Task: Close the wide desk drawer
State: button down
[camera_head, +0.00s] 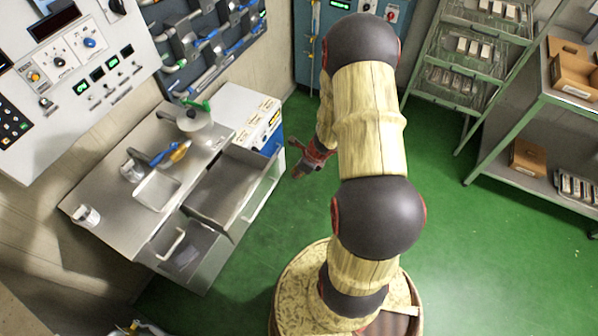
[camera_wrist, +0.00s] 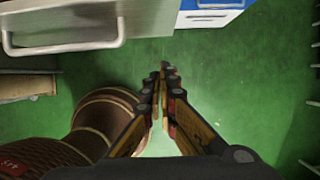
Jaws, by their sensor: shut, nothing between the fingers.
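The wide desk drawer (camera_head: 213,190) is pulled out from the metal desk (camera_head: 112,200) in the head view, and its dark inside shows. Its front, with a pale bar handle (camera_head: 262,198), faces the green floor. In the wrist view, a grey drawer front with a pale bar handle (camera_wrist: 70,46) fills the upper left. My gripper (camera_head: 303,168) is beyond the drawer's right end in the head view, apart from it. In the wrist view my gripper (camera_wrist: 163,82) has its fingertips together over green floor, with nothing between them, to the right of the handle.
A smaller compartment with a pale handle (camera_head: 171,243) is at the desk's near end. A white and blue cabinet (camera_head: 250,115) stands beside the desk. A white tray (camera_head: 157,190) and a kettle (camera_head: 193,118) are on top. Green floor is clear to the right, before the shelves (camera_head: 535,120).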

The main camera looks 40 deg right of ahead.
jog(key=w+a+f, duration=0.2)
jog(key=w+f, duration=0.2)
jog(key=w, duration=0.1)
jog(key=shift+w+b, duration=0.15)
jog(key=shift+b, duration=0.3)
jog(key=w+a+p, duration=0.2)
jog(key=w+p, duration=0.1)
jog(key=w, duration=0.3)
jog(key=w+a+p, duration=0.3)
jog(key=w, duration=0.4)
jog(key=w+a+p, duration=0.2)
jog(key=w+p, duration=0.1)
jog(key=w, duration=0.4)
jog(key=shift+w+a, duration=0.15)
jog(key=shift+w, duration=0.05)
jog(key=shift+r, duration=0.1)
